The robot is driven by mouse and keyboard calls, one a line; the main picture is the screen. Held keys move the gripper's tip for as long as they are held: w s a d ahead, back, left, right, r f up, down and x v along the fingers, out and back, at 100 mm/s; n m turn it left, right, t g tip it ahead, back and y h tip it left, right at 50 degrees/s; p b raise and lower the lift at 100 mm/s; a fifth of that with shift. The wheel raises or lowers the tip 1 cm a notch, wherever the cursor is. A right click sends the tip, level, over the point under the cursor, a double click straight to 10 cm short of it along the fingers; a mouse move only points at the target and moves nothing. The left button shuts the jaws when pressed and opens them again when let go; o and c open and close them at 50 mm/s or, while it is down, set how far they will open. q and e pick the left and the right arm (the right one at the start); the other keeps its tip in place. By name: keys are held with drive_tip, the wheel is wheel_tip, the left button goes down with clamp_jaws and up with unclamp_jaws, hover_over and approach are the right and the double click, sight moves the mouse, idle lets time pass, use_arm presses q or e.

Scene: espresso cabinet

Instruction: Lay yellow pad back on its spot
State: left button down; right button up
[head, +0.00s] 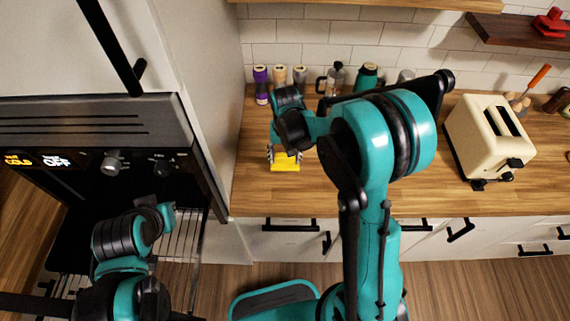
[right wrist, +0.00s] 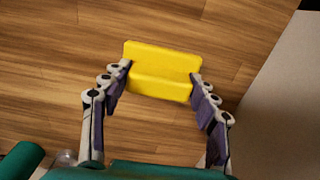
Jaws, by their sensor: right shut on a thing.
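The yellow pad (head: 285,165) is at the left part of the wooden counter, near its front edge. My right gripper (head: 284,155) comes down over it from above. In the right wrist view my right gripper (right wrist: 161,72) has its two fingers closed on the short ends of the yellow pad (right wrist: 160,82). The pad has a raised step along its length. Wood fills the view behind it. I cannot tell whether the pad touches the counter or hangs just above it. My left arm is at the lower left of the head view, and its gripper fingers do not show.
The wooden counter (head: 258,190) is clear around the pad. A cream toaster (head: 488,135) stands at the right. A tall white cabinet side (head: 200,80) borders the counter's left.

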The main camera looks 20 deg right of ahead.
sight(285, 164)
drive_tip(key=shift+f+b, duration=0.45)
drive_tip(key=shift+f, duration=1.55)
drive_tip(key=shift+f, duration=0.1)
drive_tip(key=o, duration=1.1)
